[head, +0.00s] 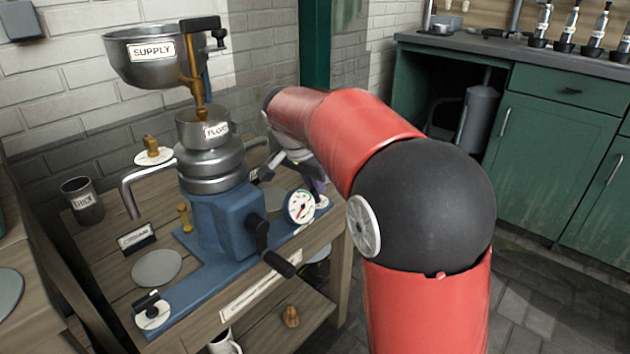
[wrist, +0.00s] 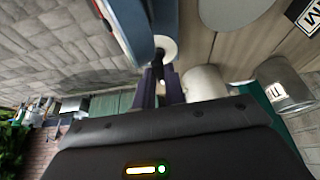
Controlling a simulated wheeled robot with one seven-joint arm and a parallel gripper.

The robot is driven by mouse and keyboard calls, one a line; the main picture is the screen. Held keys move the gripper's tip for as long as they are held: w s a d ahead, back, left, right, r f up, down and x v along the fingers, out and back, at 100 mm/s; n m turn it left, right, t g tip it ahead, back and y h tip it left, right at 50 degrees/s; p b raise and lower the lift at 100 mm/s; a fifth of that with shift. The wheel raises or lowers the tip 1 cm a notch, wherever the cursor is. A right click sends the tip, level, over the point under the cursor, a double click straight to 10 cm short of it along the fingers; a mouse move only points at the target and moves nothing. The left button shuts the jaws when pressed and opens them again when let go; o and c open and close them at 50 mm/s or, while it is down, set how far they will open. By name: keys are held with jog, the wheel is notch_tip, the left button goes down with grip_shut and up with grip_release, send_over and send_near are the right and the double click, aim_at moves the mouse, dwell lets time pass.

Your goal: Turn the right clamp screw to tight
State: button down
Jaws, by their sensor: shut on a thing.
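The blue churn machine (head: 222,218) stands on a wooden bench, with a crank on its front and a round gauge (head: 300,206) at its right. The right clamp screw (wrist: 158,66) shows in the wrist view as a small dark handle by a white disc (wrist: 166,46), at the end of the blue base. My gripper (wrist: 158,88) is shut on that handle, one dark purple finger on each side. In the head view my arm hides most of the right screw and gripper. The left clamp screw (head: 148,302), a black handle on a white disc, is at the base's front-left end.
The crank handle (head: 278,262) juts out in front of the machine. A steel SUPPLY bowl (head: 150,70) hangs above. A dark cup (head: 82,200) stands on the bench's left. A mug (head: 224,342) sits on the lower shelf. Green cabinets (head: 550,135) stand at the right.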

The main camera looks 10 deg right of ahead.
aim_at(314, 189)
jog(key=shift+m, duration=0.5)
jog(key=c, duration=1.5)
grip_release()
jog(key=shift+a, duration=0.1)
jog(key=shift+o, duration=0.2)
notch_tip(314, 189, up, 20)
jog(key=p, duration=0.4)
